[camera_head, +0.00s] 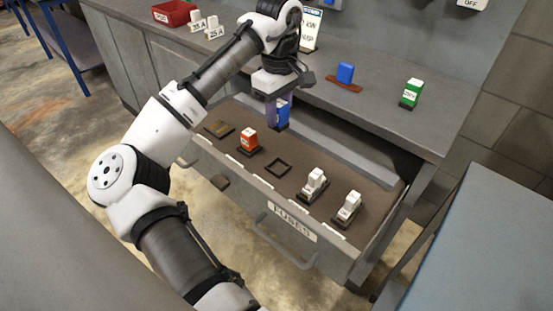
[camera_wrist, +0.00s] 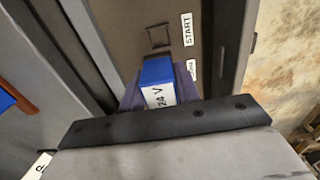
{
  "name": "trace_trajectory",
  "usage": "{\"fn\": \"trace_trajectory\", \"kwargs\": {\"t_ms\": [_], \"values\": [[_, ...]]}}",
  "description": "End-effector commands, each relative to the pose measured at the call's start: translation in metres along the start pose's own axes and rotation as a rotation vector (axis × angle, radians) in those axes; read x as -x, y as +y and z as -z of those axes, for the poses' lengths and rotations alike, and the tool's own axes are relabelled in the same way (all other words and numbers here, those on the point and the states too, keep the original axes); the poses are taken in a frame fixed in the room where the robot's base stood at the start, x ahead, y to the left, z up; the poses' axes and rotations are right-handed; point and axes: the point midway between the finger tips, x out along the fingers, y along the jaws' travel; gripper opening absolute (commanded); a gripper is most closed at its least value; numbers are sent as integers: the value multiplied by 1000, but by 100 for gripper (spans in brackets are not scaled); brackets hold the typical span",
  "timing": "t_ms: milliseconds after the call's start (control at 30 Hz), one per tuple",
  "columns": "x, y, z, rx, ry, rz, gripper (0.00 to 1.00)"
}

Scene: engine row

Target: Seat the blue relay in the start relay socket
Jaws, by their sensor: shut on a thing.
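My gripper (camera_head: 281,97) is shut on the blue relay (camera_head: 282,116) and holds it above the open drawer (camera_head: 295,190), apart from the drawer floor. In the wrist view the relay (camera_wrist: 158,84) shows a white label reading 24 V, between the jaws of my gripper (camera_wrist: 160,92). The start relay socket (camera_wrist: 158,36) is an empty dark square frame beside a START label (camera_wrist: 187,29), ahead of the relay in that view. An empty square socket (camera_head: 278,168) in the head view, between the red relay and the white fuses, appears to be the same one.
The drawer also holds a red relay (camera_head: 248,141), a flat brownish piece (camera_head: 218,129) and two white blocks (camera_head: 314,183) (camera_head: 347,207). On the counter (camera_head: 390,118) stand another blue block (camera_head: 345,73), a green block (camera_head: 411,93) and a red bin (camera_head: 173,13).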

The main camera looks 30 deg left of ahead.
Motion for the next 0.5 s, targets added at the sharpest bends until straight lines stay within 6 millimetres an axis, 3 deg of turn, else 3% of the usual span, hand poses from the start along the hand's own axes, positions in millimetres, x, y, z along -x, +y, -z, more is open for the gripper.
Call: {"fn": "trace_trajectory", "kwargs": {"t_ms": [100, 300, 500], "values": [[-33, -2, 0, 1, 0, 3, 9], [-80, 0, 0, 1, 1, 1, 9], [-100, 0, 0, 1, 1, 0, 9]]}}
